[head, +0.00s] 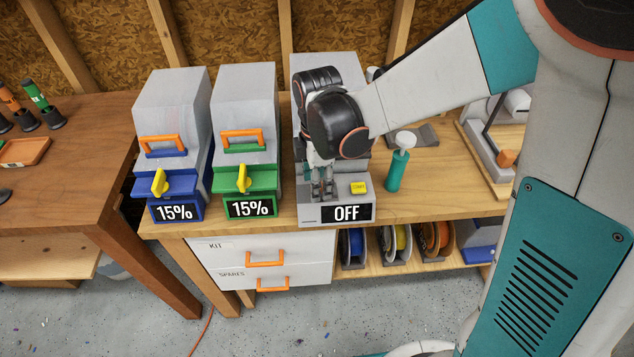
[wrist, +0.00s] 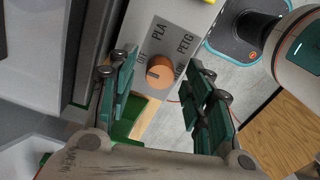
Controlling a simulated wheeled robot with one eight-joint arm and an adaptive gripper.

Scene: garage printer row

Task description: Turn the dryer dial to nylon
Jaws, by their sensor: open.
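The grey dryer (head: 365,210) stands at the right of three similar boxes on the bench, and its display (head: 346,213) reads OFF. In the wrist view its round orange dial (wrist: 161,72) sits on a grey panel marked OFF, PLA and PETG; a fourth label is mostly hidden beside the right finger. A mark on the dial faces the OFF side. My gripper (head: 323,189) is over the dryer's front and hides the dial in the head view. In the wrist view my gripper (wrist: 163,82) is open, one finger on each side of the dial, with visible gaps.
A yellow button (head: 358,188) is just right of my gripper. Blue (head: 176,212) and green (head: 250,208) dryers, both reading 15%, stand to the left. A teal bottle (head: 397,170) stands to the right. Drawers and spools are below the bench top.

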